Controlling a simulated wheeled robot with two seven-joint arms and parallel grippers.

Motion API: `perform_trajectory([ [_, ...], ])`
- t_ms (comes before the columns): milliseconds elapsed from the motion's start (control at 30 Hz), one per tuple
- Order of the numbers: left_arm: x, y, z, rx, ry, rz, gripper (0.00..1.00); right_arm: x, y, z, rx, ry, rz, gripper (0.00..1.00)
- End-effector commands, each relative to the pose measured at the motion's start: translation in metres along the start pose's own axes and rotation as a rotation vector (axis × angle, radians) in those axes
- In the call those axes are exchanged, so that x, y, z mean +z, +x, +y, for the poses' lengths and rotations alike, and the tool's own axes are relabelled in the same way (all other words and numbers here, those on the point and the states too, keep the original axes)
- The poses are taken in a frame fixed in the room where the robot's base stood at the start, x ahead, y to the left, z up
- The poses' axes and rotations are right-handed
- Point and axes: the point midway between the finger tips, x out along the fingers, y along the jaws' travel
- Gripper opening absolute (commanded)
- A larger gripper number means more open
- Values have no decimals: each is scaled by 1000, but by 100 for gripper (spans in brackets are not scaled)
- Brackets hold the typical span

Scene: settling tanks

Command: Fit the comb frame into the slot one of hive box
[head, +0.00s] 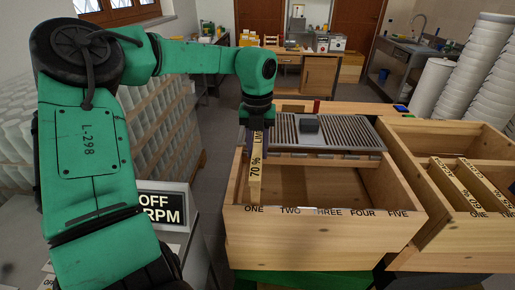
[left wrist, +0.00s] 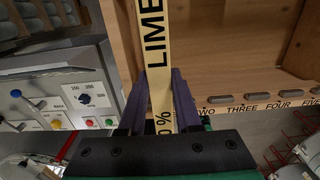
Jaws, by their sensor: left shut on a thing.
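The comb frame (head: 255,183) has a pale top bar lettered "70 %" and "LIME"; it also shows in the left wrist view (left wrist: 155,45). My left gripper (head: 257,143) is shut on its top bar, and its dark fingers (left wrist: 158,100) lie on both sides of the bar. The open wooden hive box (head: 320,240) has slots marked ONE to FIVE along its near wall. The bar's near end is over the ONE mark, at the left side. I cannot tell whether it rests on the rim. In the wrist view ONE is hidden. My right gripper is out of view.
A second wooden box (head: 450,238) stands at the right and holds lettered frames (head: 485,185). A slatted metal grid (head: 345,133) with a dark block (head: 308,123) lies behind the hive box. A control panel (left wrist: 60,90) and an "OFF RPM" display (head: 162,205) are at left.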

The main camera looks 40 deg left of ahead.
Motion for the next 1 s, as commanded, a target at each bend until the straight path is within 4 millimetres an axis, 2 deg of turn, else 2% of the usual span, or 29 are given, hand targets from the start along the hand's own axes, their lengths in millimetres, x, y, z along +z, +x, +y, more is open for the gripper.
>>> perform_trajectory([
  [1000,0,24,0,-1,0,-1,0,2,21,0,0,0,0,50],
])
